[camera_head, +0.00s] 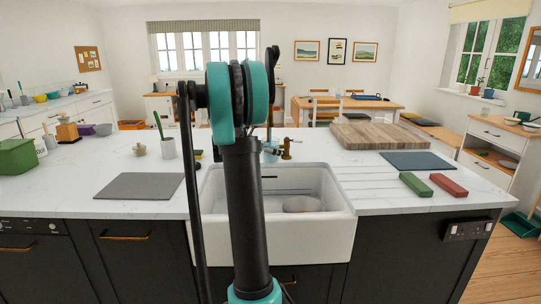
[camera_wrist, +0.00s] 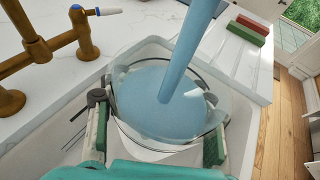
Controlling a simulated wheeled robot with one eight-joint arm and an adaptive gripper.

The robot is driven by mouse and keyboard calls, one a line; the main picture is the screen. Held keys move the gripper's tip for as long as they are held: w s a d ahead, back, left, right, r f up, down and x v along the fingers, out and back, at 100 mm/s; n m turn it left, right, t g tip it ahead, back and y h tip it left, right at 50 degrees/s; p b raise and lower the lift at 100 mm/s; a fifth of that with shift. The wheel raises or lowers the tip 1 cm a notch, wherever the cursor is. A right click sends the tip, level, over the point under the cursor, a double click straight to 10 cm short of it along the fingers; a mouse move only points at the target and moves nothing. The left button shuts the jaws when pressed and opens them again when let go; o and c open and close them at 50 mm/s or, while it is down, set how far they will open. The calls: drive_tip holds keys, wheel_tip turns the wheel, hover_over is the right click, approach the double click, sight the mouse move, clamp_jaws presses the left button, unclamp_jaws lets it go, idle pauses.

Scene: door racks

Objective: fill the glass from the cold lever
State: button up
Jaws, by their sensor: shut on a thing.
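My gripper (camera_wrist: 157,122) is shut around a clear glass (camera_wrist: 118,80), one finger on each side. The glass stands under a thick blue stream of water (camera_wrist: 190,50) that runs down into it from above. Blue water (camera_wrist: 140,105) fills much of the glass; its exact level against the rim is hard to tell. The brass tap (camera_wrist: 62,45) is at the left in the wrist view, with a white lever tipped blue (camera_wrist: 108,11) pointing right. The spout's mouth is out of that view. In the head view part of the tap (camera_head: 287,148) shows, and my arm hides the gripper.
The white sink (camera_head: 300,238) lies below, with a pale grey item (camera_head: 301,204) in it. A green block (camera_head: 414,184) and a red block (camera_head: 448,185) lie on the counter to the right.

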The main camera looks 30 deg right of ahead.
drive_tip(key=s+a, duration=0.1)
drive_tip(key=s, duration=0.7)
drive_tip(key=shift+s, duration=0.15)
drive_tip(key=shift+s, duration=0.1)
idle(0.4)
